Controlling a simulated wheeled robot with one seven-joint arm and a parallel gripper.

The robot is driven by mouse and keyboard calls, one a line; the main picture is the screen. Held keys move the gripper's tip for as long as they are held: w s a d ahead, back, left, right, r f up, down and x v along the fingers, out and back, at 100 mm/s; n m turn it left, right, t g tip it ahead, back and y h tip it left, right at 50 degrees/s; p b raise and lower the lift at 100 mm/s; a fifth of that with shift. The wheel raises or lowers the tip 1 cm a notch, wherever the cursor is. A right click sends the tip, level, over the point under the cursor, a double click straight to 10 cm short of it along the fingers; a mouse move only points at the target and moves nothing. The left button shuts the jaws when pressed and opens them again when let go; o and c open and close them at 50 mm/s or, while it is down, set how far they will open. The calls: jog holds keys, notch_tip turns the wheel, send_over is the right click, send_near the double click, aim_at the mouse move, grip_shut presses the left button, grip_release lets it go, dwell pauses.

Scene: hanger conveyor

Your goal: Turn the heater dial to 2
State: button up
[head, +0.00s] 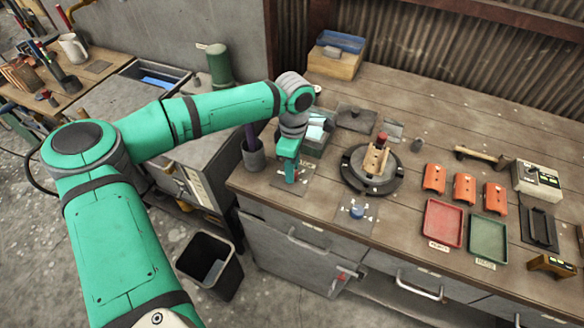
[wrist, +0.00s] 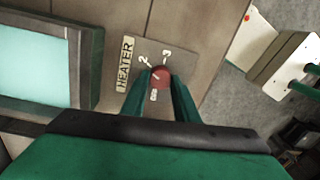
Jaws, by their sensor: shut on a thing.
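The red heater dial (wrist: 160,73) sits on a grey plate (wrist: 184,57) in the wrist view, beside a "HEATER" label (wrist: 125,63). Small marks stand around the dial and a small label (wrist: 153,95) lies below it; which mark the dial points to is too small to tell. My gripper (wrist: 160,80) is shut on the dial, with one green finger on each side. In the head view my gripper (head: 290,174) reaches down to the plate (head: 300,182) near the bench's left front edge and mostly hides the dial.
A black waste bin (head: 208,262) stands below.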

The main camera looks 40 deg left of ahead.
jog(key=shift+a+m, duration=0.1)
jog(key=shift+m, duration=0.3)
jog(key=shift+s, duration=0.1)
jog(key=o, duration=1.1)
jog(key=shift+c, duration=0.2)
notch_tip(320, 180, up, 11)
jog(key=shift+w, duration=0.3)
jog(key=shift+f, duration=0.1)
